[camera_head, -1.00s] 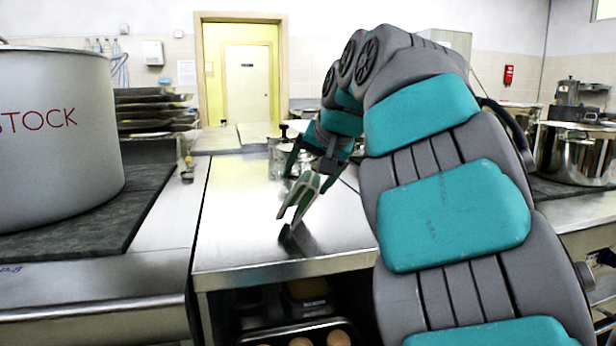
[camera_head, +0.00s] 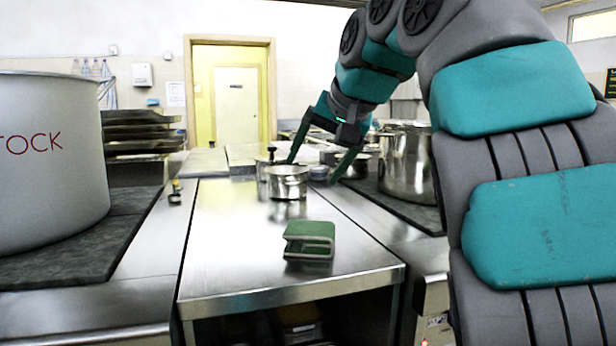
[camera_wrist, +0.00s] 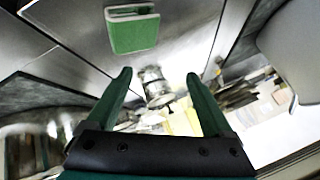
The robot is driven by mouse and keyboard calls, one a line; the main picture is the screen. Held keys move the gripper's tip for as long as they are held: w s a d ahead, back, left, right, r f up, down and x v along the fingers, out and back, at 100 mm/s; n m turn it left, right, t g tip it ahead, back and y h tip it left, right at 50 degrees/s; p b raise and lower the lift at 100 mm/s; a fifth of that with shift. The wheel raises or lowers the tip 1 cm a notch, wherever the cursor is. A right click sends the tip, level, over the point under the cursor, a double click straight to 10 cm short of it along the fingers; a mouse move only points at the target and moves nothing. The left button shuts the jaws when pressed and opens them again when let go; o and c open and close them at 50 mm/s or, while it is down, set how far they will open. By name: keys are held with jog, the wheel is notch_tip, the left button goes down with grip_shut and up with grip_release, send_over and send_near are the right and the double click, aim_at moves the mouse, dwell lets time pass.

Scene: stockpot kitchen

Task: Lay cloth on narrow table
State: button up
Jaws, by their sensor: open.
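The folded green and pale cloth (camera_head: 309,232) lies on the bare steel top of the narrow table (camera_head: 240,262), toward its near end. My gripper (camera_head: 314,170) is open and empty, raised above the table and farther back than the cloth. In the wrist view the cloth (camera_wrist: 133,32) lies flat at the top, apart from the spread green fingers of my gripper (camera_wrist: 158,75).
Small steel pots (camera_head: 287,183) stand on the table behind the cloth. A large stockpot (camera_head: 50,150) stands on the dark counter at left, and a shiny pot (camera_head: 408,170) stands at right. The tabletop around the cloth is clear.

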jog(key=shift+s+d+r, duration=0.1)
jog(key=shift+s+r, duration=0.1)
jog(key=shift+r, duration=0.05)
jog(key=shift+d+f, duration=0.1)
jog(key=s+d+f+m+g+h, duration=0.15)
jog(key=s+d+f, duration=0.3)
jog(key=f, duration=0.45)
jog(key=s+d+f+m+g, duration=0.1)
jog(key=s+d+f+g, duration=0.3)
jog(key=f, duration=0.6)
jog(key=s+d+f+n+g+h, duration=0.1)
jog(key=s+d+f+n, duration=0.1)
jog(key=s+f, duration=1)
jog(key=s+d+f+n+g+h, duration=0.1)
jog(key=s+f+n+g, duration=0.1)
jog(key=s+f, duration=0.9)
jog(key=s, duration=0.3)
jog(key=shift+d+f+h, duration=0.35)
jog(key=shift+d+f, duration=0.05)
jog(key=shift+w+g, duration=0.1)
jog(key=shift+g, duration=0.15)
jog(key=shift+c, duration=0.3)
